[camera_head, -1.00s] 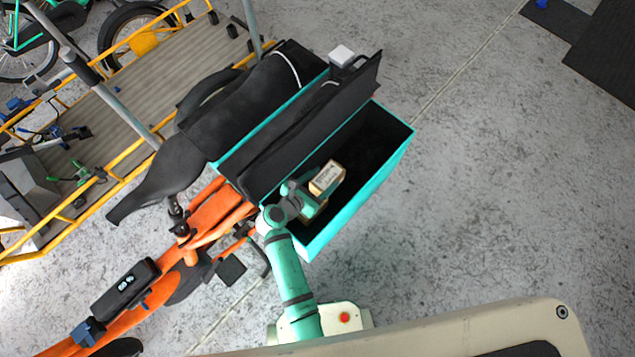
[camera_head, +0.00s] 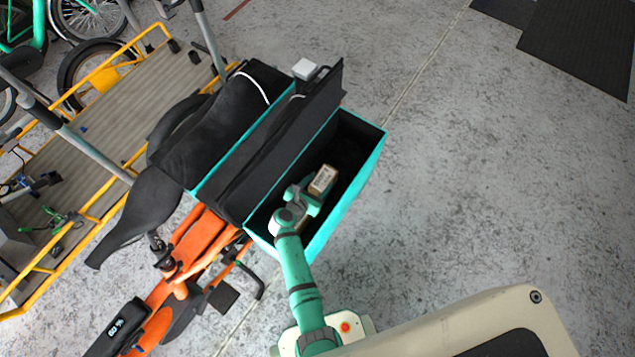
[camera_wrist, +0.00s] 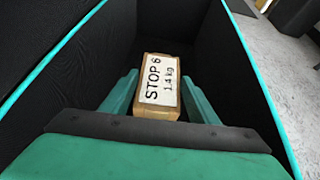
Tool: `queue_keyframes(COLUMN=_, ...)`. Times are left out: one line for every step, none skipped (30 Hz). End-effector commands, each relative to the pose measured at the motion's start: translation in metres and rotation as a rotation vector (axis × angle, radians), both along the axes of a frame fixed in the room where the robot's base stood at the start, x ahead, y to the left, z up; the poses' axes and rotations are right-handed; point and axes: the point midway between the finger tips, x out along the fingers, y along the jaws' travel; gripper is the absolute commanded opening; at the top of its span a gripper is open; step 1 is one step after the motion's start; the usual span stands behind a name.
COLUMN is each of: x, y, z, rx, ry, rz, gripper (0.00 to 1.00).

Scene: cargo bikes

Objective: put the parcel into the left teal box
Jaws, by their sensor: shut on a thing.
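The parcel (camera_head: 322,180) is a small tan carton with a white label. In the wrist view, the parcel (camera_wrist: 160,82) reads "STOP 6, 1.4 kg". My gripper (camera_head: 312,194) is shut on the parcel, with one teal finger on each side in the wrist view. It holds the parcel inside the open teal box (camera_head: 345,208), between its dark inner walls. The wrist view also shows the teal box's rim (camera_wrist: 262,85). Whether the parcel touches the box floor is hard to tell. A tan patch (camera_head: 303,222) shows beside my gripper, mostly hidden.
A black lid (camera_head: 285,130) stands raised along the box's left side. Left of it is a second teal-edged box (camera_head: 215,166) under a dark cover. The orange bike frame (camera_head: 195,250) is near the front. Bare floor (camera_head: 460,190) lies to the right.

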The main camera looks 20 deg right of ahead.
Motion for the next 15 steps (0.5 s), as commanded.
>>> queue_keyframes(x=0.002, y=0.001, z=-0.004, rx=-0.003, ry=-0.001, rz=0.004, gripper=0.00)
queue_keyframes(x=0.002, y=0.001, z=-0.007, rx=-0.002, ry=-0.002, rz=0.003, gripper=0.00)
queue_keyframes(x=0.002, y=0.001, z=-0.011, rx=-0.002, ry=-0.002, rz=0.004, gripper=0.00)
queue_keyframes(x=0.003, y=0.001, z=-0.013, rx=-0.003, ry=-0.002, rz=0.004, gripper=0.00)
queue_keyframes(x=0.002, y=0.001, z=-0.015, rx=-0.003, ry=-0.003, rz=0.003, gripper=0.00)
queue_keyframes(x=0.002, y=0.001, z=-0.018, rx=-0.003, ry=-0.003, rz=0.003, gripper=0.00)
queue_keyframes(x=0.002, y=0.001, z=-0.019, rx=-0.003, ry=-0.003, rz=0.003, gripper=0.00)
queue_keyframes(x=0.002, y=0.001, z=-0.019, rx=-0.003, ry=-0.003, rz=0.003, gripper=0.00)
queue_keyframes(x=0.002, y=0.001, z=-0.020, rx=-0.002, ry=-0.004, rz=0.004, gripper=0.00)
queue_keyframes(x=0.002, y=0.001, z=-0.020, rx=-0.002, ry=-0.004, rz=0.004, gripper=0.00)
queue_keyframes(x=0.002, y=0.001, z=-0.020, rx=-0.002, ry=-0.004, rz=0.004, gripper=0.00)
queue_keyframes(x=0.002, y=0.001, z=-0.020, rx=-0.002, ry=-0.004, rz=0.004, gripper=0.00)
queue_keyframes(x=0.002, y=0.001, z=-0.020, rx=-0.002, ry=-0.004, rz=0.004, gripper=0.00)
queue_keyframes(x=0.002, y=0.001, z=-0.020, rx=-0.002, ry=-0.004, rz=0.004, gripper=0.00)
queue_keyframes(x=0.002, y=0.001, z=-0.020, rx=-0.002, ry=-0.004, rz=0.004, gripper=0.00)
